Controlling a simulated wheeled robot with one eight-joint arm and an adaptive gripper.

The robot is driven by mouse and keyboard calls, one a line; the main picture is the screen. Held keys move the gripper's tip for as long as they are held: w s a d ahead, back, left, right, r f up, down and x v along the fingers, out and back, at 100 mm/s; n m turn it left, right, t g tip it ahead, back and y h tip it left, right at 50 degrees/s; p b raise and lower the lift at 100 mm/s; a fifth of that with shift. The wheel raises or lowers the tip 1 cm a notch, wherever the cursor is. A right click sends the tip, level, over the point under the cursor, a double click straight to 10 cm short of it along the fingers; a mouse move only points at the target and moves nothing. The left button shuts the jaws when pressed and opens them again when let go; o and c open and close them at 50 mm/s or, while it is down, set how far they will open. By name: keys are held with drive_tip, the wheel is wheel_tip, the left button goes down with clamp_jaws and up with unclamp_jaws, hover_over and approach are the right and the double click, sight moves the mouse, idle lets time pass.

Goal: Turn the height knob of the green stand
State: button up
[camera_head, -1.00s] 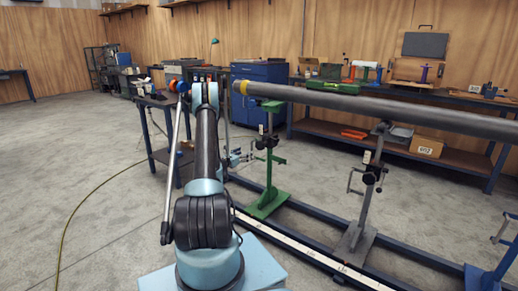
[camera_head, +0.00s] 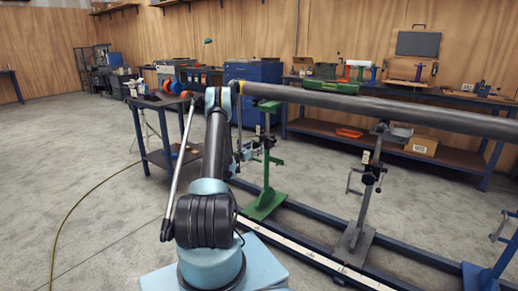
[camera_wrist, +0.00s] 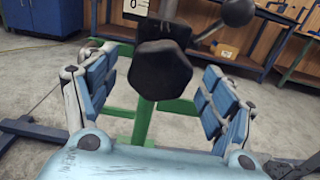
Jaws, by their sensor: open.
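The knob sits between and slightly beyond the pads; I see no contact.
A grey stand (camera_head: 362,200) and a blue stand (camera_head: 490,265) stand further right along the rail (camera_head: 310,250). A small dark table (camera_head: 150,104) is left of my arm. A ball-ended lever (camera_wrist: 237,12) shows above right of the knob. Open floor lies at the left.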

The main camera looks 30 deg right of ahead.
sight(256, 147)
drive_tip(key=shift+x, duration=1.9)
drive_tip(key=c, duration=1.1)
drive_tip(key=shift+a, duration=0.35)
drive_tip(key=shift+d, duration=0.45)
